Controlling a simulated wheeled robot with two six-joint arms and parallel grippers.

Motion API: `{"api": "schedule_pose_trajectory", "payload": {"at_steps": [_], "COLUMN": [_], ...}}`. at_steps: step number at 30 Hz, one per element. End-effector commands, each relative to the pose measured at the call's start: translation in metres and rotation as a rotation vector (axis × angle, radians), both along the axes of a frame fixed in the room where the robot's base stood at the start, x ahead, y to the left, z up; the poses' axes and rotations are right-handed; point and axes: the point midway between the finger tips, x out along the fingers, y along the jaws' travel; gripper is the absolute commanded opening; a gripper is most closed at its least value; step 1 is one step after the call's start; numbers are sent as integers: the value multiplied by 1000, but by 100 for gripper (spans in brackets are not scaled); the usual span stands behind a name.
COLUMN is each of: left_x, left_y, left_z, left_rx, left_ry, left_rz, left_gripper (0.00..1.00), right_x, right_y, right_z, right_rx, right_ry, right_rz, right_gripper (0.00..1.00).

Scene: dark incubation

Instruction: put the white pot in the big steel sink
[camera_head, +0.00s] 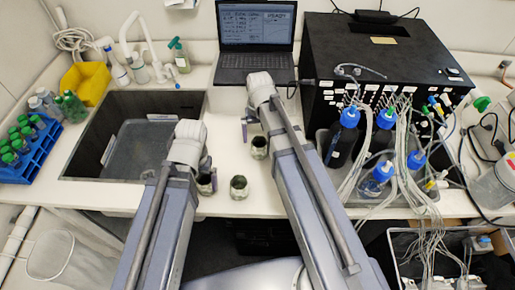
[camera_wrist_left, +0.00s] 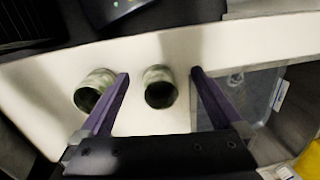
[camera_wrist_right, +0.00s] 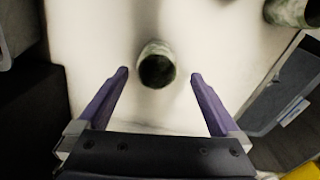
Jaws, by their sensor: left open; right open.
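Three small pots with pale, mottled sides and dark insides stand upright on the white counter: a back pot (camera_head: 259,147), a front pot (camera_head: 238,187) and a left pot (camera_head: 206,184). I cannot tell which is the white one. The big steel sink (camera_head: 165,102) is left of them. My left gripper (camera_wrist_left: 160,73) is open and empty above the left pot (camera_wrist_left: 159,90), which shows between its fingers; the front pot (camera_wrist_left: 97,92) is outside them. My right gripper (camera_wrist_right: 160,73) is open and empty above the back pot (camera_wrist_right: 156,68), which shows between its fingers.
A grey tray (camera_head: 150,140) lies in the sink. A laptop (camera_head: 255,65) stands behind the pots. A black box (camera_head: 375,55) with tubes and blue-capped bottles (camera_head: 345,125) is on the right. A blue rack (camera_head: 30,145) and yellow bin (camera_head: 85,80) are left.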

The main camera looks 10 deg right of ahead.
Motion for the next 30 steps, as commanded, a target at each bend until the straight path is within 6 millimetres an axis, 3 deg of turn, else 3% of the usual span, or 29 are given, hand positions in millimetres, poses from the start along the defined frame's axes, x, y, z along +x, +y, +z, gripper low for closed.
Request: {"api": "schedule_pose_trajectory", "payload": {"at_steps": [4, 14, 24, 30], "left_x": [0, 0, 0, 0], "left_y": [0, 0, 0, 0], "left_z": [-18, -26, -66, -71], "left_rx": [0, 0, 0, 0], "left_ry": [0, 0, 0, 0], "left_rz": [1, 1, 2, 2], "left_gripper": [100, 100, 100, 100], "right_x": [1, 2, 7, 7], "right_y": [0, -1, -4, -4], "right_z": [-18, -26, -66, -70], "right_rx": [0, 0, 0, 0], "right_ry": [0, 0, 0, 0], "right_rz": [0, 0, 0, 0], "right_gripper": [100, 100, 100, 100]}}
